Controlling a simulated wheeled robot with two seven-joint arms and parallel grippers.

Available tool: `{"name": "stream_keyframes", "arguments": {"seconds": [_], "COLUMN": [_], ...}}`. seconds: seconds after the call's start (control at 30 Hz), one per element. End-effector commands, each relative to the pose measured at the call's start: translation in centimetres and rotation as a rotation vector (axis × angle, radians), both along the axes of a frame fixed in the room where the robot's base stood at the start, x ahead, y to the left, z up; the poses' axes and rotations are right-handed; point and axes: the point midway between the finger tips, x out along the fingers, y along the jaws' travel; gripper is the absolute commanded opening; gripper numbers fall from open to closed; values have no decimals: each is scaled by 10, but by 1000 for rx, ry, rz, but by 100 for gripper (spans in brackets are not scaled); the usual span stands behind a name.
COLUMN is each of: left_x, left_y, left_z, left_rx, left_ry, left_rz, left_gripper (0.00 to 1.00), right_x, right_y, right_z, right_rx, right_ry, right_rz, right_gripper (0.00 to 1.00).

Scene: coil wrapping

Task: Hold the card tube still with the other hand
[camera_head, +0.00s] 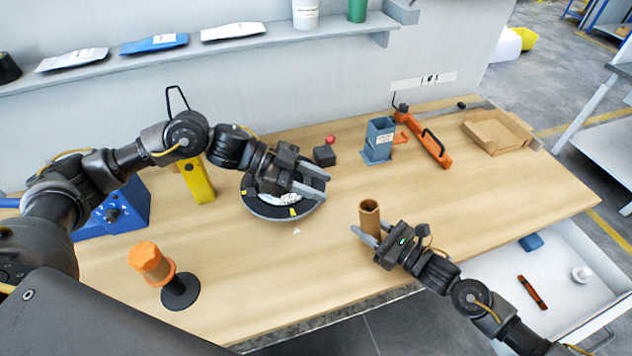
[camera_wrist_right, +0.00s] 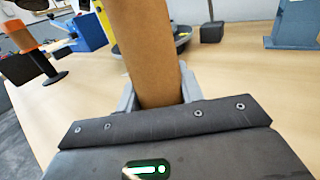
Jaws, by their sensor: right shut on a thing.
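The brown card tube (camera_head: 369,214) stands upright near the front edge of the table in the head view. My right gripper (camera_head: 367,234) is shut on its lower part. In the right wrist view the tube (camera_wrist_right: 146,50) rises between the two grey fingers (camera_wrist_right: 155,92), leaning a little in the picture. My left gripper (camera_head: 318,184) is over the round dark coil plate (camera_head: 262,208), with its two fingers spread apart and nothing visible between them. The arm and gripper hide part of the plate. Whether the fingers touch the plate is unclear.
An orange-topped spindle (camera_head: 152,262) stands at the front left. A blue box (camera_head: 126,206) and a yellow block (camera_head: 197,180) are behind it. A grey holder (camera_head: 379,141), an orange tool (camera_head: 428,142) and a cardboard tray (camera_head: 497,131) lie toward the back right.

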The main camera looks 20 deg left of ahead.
Motion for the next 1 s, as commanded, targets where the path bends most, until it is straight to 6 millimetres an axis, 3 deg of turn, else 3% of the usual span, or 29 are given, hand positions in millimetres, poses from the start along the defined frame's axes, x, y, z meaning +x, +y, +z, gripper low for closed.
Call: {"name": "stream_keyframes", "arguments": {"seconds": [0.47, 0.5, 0.67, 1.0], "left_x": [0, 0, 0, 0], "left_y": [0, 0, 0, 0], "left_z": [0, 0, 0, 0], "left_rx": [0, 0, 0, 0], "left_ry": [-1, -1, -1, 0], "left_rz": [0, 0, 0, 0], "left_gripper": [39, 39, 39, 39], "right_x": [-3, -3, -2, -2], "right_y": [1, 1, 0, -3], "right_z": [-6, -6, -4, -2], "right_rx": [-7, -7, -4, -3], "right_ry": [11, 11, 7, 3], "right_rz": [5, 5, 3, 1], "right_gripper": [14, 41, 62, 62]}}
